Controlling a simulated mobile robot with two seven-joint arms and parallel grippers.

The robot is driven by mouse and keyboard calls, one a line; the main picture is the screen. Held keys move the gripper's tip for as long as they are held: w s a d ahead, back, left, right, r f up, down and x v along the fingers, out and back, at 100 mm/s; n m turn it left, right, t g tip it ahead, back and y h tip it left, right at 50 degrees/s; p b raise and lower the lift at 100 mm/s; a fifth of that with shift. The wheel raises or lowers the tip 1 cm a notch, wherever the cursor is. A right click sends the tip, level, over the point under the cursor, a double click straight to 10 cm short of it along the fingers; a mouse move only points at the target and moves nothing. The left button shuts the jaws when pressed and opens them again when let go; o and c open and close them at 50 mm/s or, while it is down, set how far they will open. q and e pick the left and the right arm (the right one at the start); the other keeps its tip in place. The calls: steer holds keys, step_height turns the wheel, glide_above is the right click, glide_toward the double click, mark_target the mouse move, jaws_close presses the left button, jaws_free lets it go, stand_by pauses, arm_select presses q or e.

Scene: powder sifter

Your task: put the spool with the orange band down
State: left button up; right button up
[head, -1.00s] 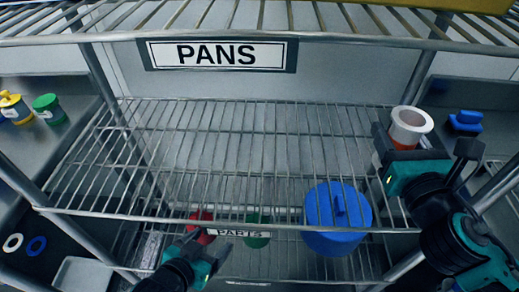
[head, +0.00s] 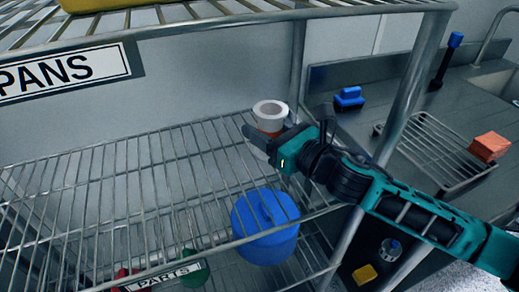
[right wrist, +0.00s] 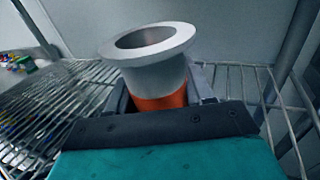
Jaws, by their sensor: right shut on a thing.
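The spool with the orange band (head: 270,110) is white with a wide flanged top and a hollow centre. My right gripper (head: 264,138) is shut on it, over the right end of the wire shelf (head: 150,180). In the right wrist view the spool (right wrist: 151,55) stands nearly upright between the fingers, its orange band just above the gripper body. Its lower end is hidden there, so I cannot tell whether it touches the shelf. My left gripper is not in view now.
A blue lidded pot (head: 265,235) sits on the level below. A shelf post (head: 415,90) stands right of my right gripper. Beyond it are a counter with a blue object (head: 349,98), a wire rack (head: 432,150) and an orange block (head: 489,146). The middle of the wire shelf is bare.

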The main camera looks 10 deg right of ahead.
step_height(320, 180, down, 4)
steer(key=shift+f+b, duration=0.2)
steer(key=shift+b, duration=0.4)
steer(key=shift+r, duration=0.1)
steer(key=shift+f, duration=0.2)
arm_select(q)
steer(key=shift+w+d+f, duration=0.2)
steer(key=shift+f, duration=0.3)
arm_select(e)
steer(key=o, duration=1.3)
steer(key=shift+r, duration=0.3)
steer(key=v, duration=0.5)
steer(key=b+v, duration=0.1)
steer(key=v, duration=0.4)
steer(key=shift+f, duration=0.25)
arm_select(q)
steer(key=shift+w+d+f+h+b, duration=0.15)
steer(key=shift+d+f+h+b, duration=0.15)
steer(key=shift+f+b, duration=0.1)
arm_select(e)
steer(key=shift+v, duration=1.05)
steer(key=shift+r, duration=0.15)
